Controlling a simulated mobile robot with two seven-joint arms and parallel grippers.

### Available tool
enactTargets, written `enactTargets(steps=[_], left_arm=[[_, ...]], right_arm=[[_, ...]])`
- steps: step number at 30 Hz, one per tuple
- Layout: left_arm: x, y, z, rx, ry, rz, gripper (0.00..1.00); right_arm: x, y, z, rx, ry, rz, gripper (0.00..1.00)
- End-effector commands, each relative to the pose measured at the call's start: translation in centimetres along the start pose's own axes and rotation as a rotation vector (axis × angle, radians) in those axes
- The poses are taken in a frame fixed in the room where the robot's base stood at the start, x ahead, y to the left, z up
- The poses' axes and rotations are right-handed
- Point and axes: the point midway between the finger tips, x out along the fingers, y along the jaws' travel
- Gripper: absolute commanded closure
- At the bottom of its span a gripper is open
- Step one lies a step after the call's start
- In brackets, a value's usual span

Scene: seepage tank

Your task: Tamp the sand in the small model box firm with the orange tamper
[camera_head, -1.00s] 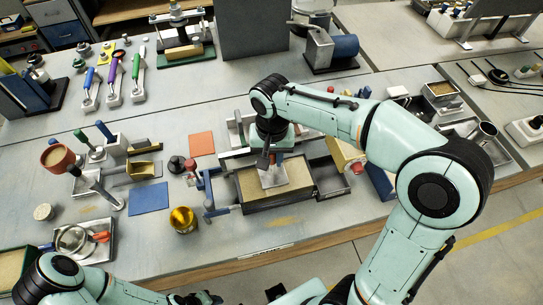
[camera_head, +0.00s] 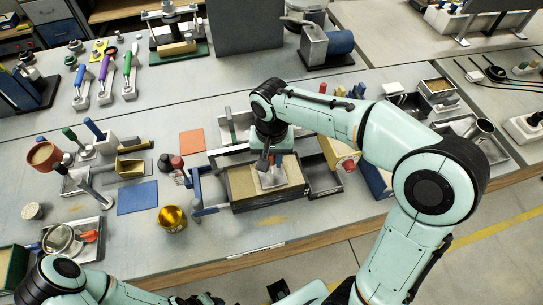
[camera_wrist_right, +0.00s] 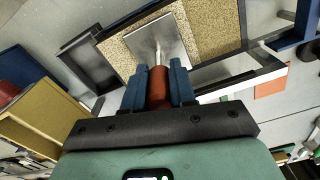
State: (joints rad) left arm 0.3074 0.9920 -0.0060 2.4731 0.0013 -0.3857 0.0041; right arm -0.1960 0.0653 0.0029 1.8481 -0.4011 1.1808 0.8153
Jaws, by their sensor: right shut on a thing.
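The small model box (camera_head: 238,207) is a dark-walled box of tan sand (camera_head: 240,183) at the front middle of the table. My right gripper (camera_head: 272,157) is over it, pointing down. In the right wrist view its blue fingers (camera_wrist_right: 158,80) are shut on the orange tamper's handle (camera_wrist_right: 158,88). The tamper's square metal plate (camera_wrist_right: 157,45) lies flat at the sand; I cannot tell whether it presses or hovers just above. Bare sand (camera_wrist_right: 213,25) shows beside the plate. My left arm shows at the bottom left; its gripper is not clear at the bottom edge (camera_head: 203,299).
A blue-handled frame (camera_head: 196,190) stands at the box's left, and an open dark tray (camera_head: 322,178) at its right. The table's front edge is close.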

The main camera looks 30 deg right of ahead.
Motion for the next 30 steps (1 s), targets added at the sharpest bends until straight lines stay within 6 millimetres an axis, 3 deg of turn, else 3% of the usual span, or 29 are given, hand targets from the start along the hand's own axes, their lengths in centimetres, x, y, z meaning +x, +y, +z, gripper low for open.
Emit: enactTargets(steps=[30], left_arm=[[0.21,-0.09,0.07,0.0,-0.001,0.0,0.57]], right_arm=[[0.3,0.03,-0.01,0.0,0.001,-0.001,1.0]])
